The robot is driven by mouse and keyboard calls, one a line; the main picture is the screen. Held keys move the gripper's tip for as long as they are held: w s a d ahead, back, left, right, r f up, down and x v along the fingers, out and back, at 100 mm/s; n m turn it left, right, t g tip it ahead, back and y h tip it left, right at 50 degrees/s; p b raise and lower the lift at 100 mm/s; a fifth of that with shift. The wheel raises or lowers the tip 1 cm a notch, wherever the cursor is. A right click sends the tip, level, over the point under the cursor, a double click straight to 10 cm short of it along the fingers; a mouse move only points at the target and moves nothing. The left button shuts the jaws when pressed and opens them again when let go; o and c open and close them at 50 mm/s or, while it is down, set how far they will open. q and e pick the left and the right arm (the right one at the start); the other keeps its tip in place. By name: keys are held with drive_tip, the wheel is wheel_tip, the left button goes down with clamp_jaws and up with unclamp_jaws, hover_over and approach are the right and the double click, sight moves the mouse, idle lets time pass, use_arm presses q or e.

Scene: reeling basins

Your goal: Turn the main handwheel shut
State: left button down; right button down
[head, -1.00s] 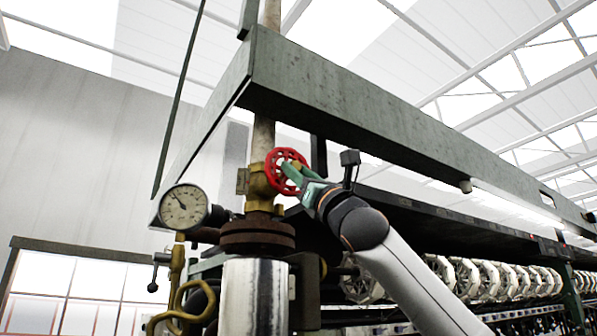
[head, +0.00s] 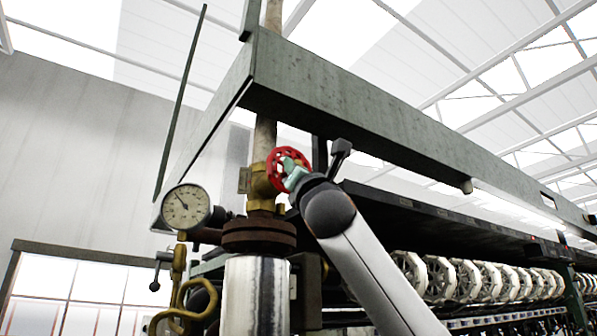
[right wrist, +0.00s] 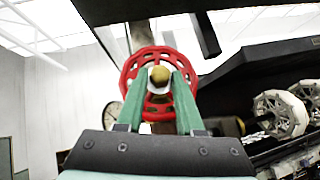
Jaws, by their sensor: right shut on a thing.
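The red main handwheel (head: 275,172) sits on a brass valve (head: 262,190) on the vertical pipe. In the right wrist view the handwheel (right wrist: 137,72) faces the camera, with its brass hub (right wrist: 159,76) in the middle. My right gripper (head: 289,165) is at the face of the wheel, its green fingers (right wrist: 160,92) reaching either side of the hub. It is shut on the handwheel; the exact contact at the fingertips is partly hidden. My left gripper is not in view.
A round pressure gauge (head: 186,207) stands left of the valve, above bent brass piping (head: 183,305). A green beam (head: 330,90) runs overhead, close above the wheel. A row of white reels (head: 440,275) lies to the right.

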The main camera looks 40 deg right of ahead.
drive_tip(key=shift+a+r+m+g+h+p, duration=0.1)
drive_tip(key=shift+m+g+h+p, duration=0.1)
drive_tip(key=shift+m+g+h, duration=0.8)
drive_tip(key=shift+a+m+g+h+p, duration=0.25)
drive_tip(key=shift+m+h, duration=0.35)
drive_tip(key=shift+m, duration=0.8)
drive_tip(key=shift+d+m+g, duration=0.2)
drive_tip(key=shift+m+g, duration=0.05)
drive_tip(key=shift+m, duration=0.05)
drive_tip(key=c, duration=0.6)
unclamp_jaws()
drive_tip(key=b+v, duration=0.7)
drive_tip(key=v, duration=0.5)
drive_tip(key=shift+f, duration=0.25)
